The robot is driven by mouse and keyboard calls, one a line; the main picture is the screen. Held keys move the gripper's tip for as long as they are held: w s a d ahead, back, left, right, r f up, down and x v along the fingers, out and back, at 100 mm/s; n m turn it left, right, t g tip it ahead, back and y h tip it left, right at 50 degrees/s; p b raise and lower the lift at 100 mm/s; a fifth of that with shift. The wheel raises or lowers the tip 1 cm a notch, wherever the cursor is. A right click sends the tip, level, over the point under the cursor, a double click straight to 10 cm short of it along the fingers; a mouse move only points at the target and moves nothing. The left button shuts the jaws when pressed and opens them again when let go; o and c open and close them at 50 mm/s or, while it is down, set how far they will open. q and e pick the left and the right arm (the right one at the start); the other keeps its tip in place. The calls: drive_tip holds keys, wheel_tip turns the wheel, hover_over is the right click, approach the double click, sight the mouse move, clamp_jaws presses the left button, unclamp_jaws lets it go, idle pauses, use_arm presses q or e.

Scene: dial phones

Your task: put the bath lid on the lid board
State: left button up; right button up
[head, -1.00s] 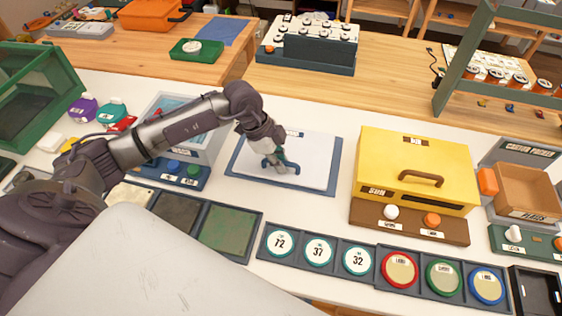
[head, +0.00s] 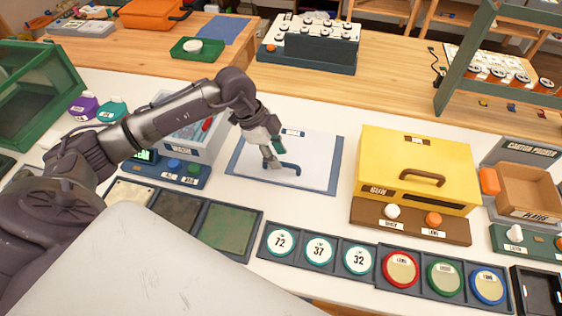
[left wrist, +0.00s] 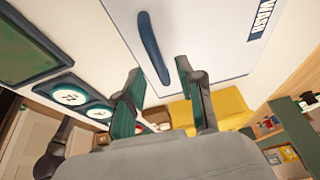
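The bath lid (head: 312,155) is a flat white panel with a blue bar handle (head: 291,169). It lies flat on the blue-edged lid board (head: 334,168) in the middle of the table. My left gripper (head: 273,157) is just above the lid, beside the handle, with its fingers apart and nothing held. In the left wrist view the handle (left wrist: 152,47) lies ahead of the spread fingers (left wrist: 160,70). The bath (head: 205,151) is left of the lid board, uncovered and partly hidden by my arm. My right gripper is not in view.
A yellow box (head: 415,165) with a brown handle stands right of the board. Dark trays (head: 228,228) and a row of numbered discs (head: 319,250) lie in front. A green open case (head: 38,95) stands at the far left. White table shows between the board and the yellow box.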

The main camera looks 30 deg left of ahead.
use_arm(q)
drive_tip(key=b+v, duration=0.1)
drive_tip(key=v, duration=0.7)
drive_tip(key=shift+r, duration=0.15)
